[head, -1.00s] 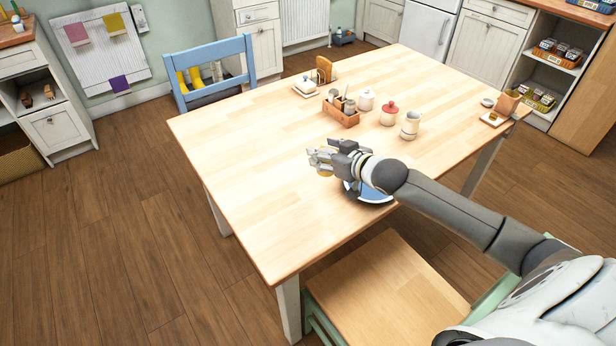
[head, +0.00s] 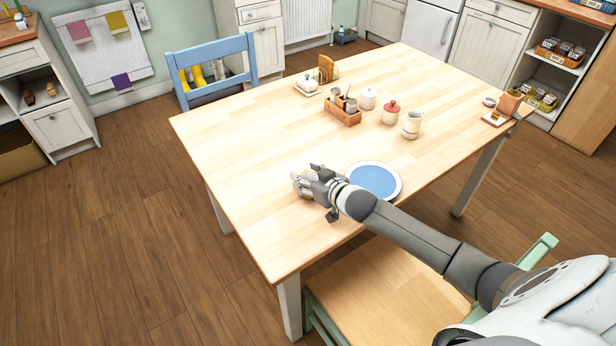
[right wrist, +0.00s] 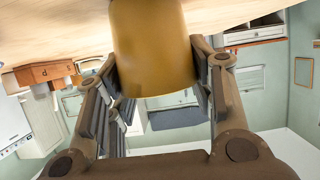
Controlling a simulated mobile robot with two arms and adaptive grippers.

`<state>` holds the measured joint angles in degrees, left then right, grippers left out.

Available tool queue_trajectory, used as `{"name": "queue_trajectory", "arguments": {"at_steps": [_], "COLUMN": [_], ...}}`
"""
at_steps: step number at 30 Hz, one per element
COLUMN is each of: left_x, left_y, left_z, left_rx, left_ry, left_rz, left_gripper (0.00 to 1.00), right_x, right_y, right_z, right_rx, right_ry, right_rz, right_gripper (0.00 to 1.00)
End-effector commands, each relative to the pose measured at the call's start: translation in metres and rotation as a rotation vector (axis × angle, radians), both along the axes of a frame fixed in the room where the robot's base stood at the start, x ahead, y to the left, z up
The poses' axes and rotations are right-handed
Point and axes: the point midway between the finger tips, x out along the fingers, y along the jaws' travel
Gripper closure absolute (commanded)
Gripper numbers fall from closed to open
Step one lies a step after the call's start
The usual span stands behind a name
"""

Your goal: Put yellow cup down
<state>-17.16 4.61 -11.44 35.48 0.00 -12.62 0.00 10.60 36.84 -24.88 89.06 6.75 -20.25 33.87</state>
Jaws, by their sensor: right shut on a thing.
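The yellow cup (right wrist: 150,50) fills the upper middle of the right wrist view. My right gripper (right wrist: 158,85) is shut on it, one finger pad on each side. In the head view my right gripper (head: 303,184) is low over the near left part of the wooden table (head: 240,150), left of the blue plate (head: 373,181). The cup is mostly hidden there by the gripper. The tabletop shows right by the cup in the wrist view, but I cannot tell whether they touch. My left gripper is not in view.
A wooden caddy (head: 343,114), a white lidded pot (head: 369,99), a red-lidded pot (head: 390,112) and a cream jug (head: 412,124) stand farther back. A blue chair (head: 213,55) is at the far side and a wooden-seated chair (head: 385,290) at the near side. The table's left part is clear.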

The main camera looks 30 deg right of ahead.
Motion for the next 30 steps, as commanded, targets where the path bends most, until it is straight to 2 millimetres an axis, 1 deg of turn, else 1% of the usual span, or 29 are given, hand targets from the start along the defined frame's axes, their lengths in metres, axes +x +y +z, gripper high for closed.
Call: {"name": "queue_trajectory", "arguments": {"at_steps": [2, 3, 7, 16, 18, 20, 23, 26, 30], "left_x": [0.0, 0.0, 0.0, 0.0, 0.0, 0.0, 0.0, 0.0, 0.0], "left_y": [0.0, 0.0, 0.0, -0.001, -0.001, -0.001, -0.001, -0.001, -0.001], "left_z": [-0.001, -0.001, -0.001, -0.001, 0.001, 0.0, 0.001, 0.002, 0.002], "left_rx": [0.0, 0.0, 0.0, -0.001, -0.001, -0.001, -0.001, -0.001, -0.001], "left_ry": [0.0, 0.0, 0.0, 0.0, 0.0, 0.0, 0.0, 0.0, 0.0], "left_rz": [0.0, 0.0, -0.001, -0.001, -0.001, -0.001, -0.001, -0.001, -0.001], "left_gripper": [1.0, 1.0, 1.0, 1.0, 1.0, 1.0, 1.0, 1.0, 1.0], "right_x": [0.0, 0.0, 0.0, 0.0, 0.0, -0.003, -0.013, -0.028, -0.053], "right_y": [0.0, 0.0, 0.0, 0.0, 0.0, -0.001, -0.003, -0.004, -0.008], "right_z": [-0.002, -0.002, -0.002, -0.001, 0.002, 0.001, 0.005, 0.011, 0.021], "right_rx": [0.0, 0.0, 0.0, 0.0, 0.0, 0.0, 0.001, 0.0, 0.0], "right_ry": [0.0, 0.0, 0.001, 0.0, -0.001, 0.001, 0.001, 0.001, 0.002], "right_rz": [0.0, 0.0, 0.0, 0.0, 0.0, 0.0, 0.0, 0.001, 0.001], "right_gripper": [0.77, 0.47, 0.3, 0.3, 0.3, 0.3, 0.3, 0.3, 0.3]}}
